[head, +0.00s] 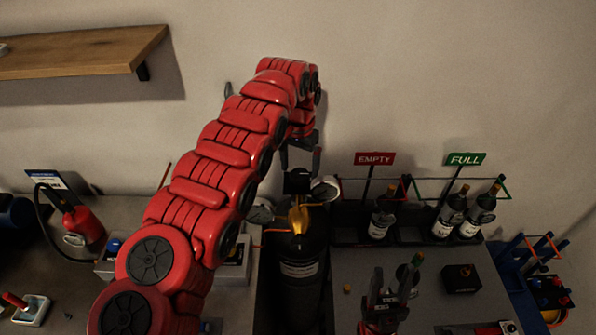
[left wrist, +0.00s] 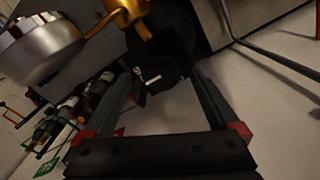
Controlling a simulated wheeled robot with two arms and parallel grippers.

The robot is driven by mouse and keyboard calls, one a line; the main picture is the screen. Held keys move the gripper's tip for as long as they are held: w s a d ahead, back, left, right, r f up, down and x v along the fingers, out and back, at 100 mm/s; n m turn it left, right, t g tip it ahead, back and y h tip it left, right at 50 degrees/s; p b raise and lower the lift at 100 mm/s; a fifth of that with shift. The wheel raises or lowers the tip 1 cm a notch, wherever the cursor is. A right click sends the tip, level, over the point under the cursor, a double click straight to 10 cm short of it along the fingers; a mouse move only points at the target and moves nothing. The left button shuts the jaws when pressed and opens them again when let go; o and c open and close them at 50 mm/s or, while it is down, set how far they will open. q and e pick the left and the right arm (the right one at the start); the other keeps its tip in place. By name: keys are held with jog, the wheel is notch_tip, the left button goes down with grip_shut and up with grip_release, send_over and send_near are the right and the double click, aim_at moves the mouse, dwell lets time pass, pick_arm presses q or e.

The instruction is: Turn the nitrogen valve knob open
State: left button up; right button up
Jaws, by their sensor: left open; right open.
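The nitrogen cylinder (head: 300,268) is black with a pale label and stands upright in a gap between two counters. A brass valve body (head: 298,220) sits on it, topped by the black valve knob (head: 297,182). In the left wrist view the knob (left wrist: 160,72) bears a white mark and lies between and just beyond the fingertips. My left gripper (head: 300,160) points down over the knob, open, one finger to each side; I cannot tell whether they touch it. My right gripper (head: 386,290) is open and empty above the right counter.
Round gauges (head: 325,189) flank the brass valve. A bottle (head: 407,276) stands by my right gripper. A black box (head: 460,279) and a red extinguisher (head: 84,224) are farther off.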

pick_arm(q)
jog(key=shift+w+f, duration=0.15)
jog(key=shift+f, duration=0.6)
